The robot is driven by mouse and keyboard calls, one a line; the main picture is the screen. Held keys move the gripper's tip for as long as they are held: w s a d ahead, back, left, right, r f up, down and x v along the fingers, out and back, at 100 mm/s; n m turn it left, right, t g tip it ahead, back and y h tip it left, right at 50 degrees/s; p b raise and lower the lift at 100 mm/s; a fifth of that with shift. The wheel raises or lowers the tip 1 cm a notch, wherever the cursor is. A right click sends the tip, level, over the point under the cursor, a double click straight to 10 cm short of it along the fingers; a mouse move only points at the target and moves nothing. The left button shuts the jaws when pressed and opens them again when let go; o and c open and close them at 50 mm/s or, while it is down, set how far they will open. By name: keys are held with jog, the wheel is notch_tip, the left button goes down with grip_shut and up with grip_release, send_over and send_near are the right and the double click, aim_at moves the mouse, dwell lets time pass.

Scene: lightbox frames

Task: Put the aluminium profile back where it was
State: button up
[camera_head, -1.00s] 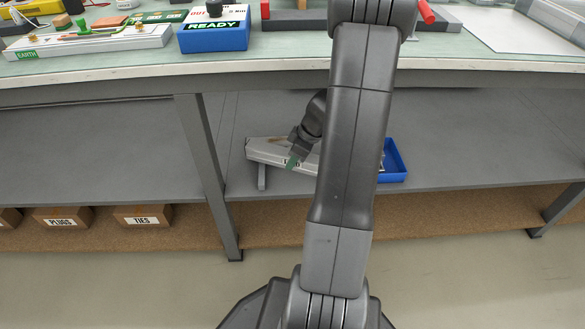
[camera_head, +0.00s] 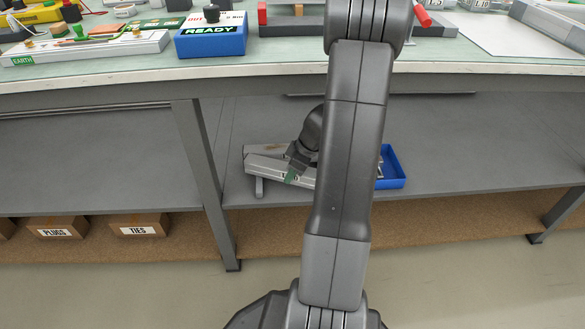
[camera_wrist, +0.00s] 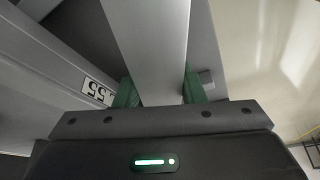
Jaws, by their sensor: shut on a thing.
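The aluminium profile (camera_wrist: 150,40) is a long pale grey bar. In the wrist view it runs between the two green fingertips of my gripper (camera_wrist: 160,92), which is shut on it. In the head view my gripper (camera_head: 293,173) reaches over the lower shelf, among pale grey bars (camera_head: 265,168) close together. I cannot tell clearly there which bar is held. My arm hides the right part of the bars. Whether the held profile touches what is under it cannot be told.
Beside the held profile, another grey bar or rail carries a number label (camera_wrist: 98,90), partly hidden. A blue tray (camera_head: 393,168) stands right of the bars on the shelf (camera_head: 470,150). A bench leg (camera_head: 205,180) stands to the left. The bench top (camera_head: 270,72) overhangs.

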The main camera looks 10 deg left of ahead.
jog(key=o, duration=1.2)
jog(key=shift+o, duration=0.2)
jog(key=shift+r+b, duration=0.55)
jog(key=shift+b, duration=0.15)
jog(key=p+v, duration=0.3)
jog(key=v, duration=0.1)
jog(key=d+p, duration=0.1)
jog(key=d, duration=0.3)
jog(key=s+d+p, duration=0.1)
jog(key=d+p, duration=0.1)
jog(key=d, duration=0.1)
jog(key=d+p, duration=0.1)
jog(key=d, duration=0.3)
jog(key=shift+s+d+f+p, duration=0.2)
jog(key=shift+d+f+p, duration=0.1)
jog(key=shift+f+p, duration=0.1)
